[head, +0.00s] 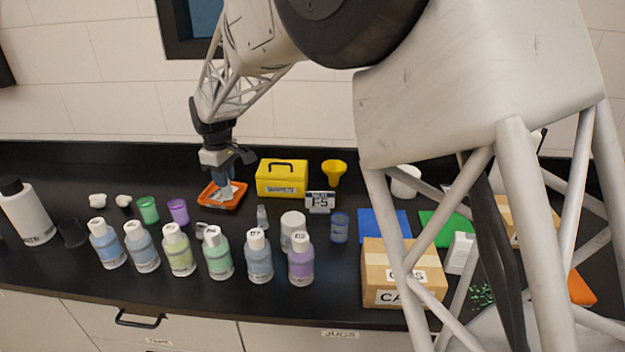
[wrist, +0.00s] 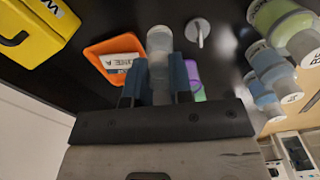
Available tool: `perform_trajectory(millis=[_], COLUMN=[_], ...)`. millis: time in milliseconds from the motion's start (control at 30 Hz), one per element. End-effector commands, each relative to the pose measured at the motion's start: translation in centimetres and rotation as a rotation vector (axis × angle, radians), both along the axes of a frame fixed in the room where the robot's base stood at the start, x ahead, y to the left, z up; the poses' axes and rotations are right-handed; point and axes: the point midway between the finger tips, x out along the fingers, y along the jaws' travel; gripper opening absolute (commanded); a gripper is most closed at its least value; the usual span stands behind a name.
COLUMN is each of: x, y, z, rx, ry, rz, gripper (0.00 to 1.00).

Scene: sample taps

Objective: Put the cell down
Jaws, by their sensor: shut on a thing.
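The cell is a small clear, whitish vessel (wrist: 159,44), seen in the wrist view between the blue fingers of my gripper (wrist: 158,82). My gripper is shut on it. In the head view my gripper (head: 224,177) points down at the orange tray (head: 211,203), and the cell is hard to make out there. In the wrist view the orange tray (wrist: 98,52), with a white label inside, lies just left of the cell. I cannot tell whether the cell touches anything below.
A yellow box (head: 282,179) and a yellow funnel (head: 334,172) stand right of the tray. Green (head: 148,209) and purple (head: 178,211) cups stand to its left. Several labelled bottles line the front, including a purple one (head: 301,262). A small clear vessel (head: 262,217) stands behind them.

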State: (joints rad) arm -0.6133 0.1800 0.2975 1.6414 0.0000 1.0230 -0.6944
Motion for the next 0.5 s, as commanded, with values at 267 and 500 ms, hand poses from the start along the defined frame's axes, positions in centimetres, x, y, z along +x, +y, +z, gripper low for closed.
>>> perform_trajectory(millis=[267, 500], x=[0.0, 0.6], y=[0.0, -1.2], z=[2.5, 5.0], rx=[0.001, 0.000], ry=[-0.002, 0.000], rz=[0.000, -0.002], gripper=[0.00, 0.00])
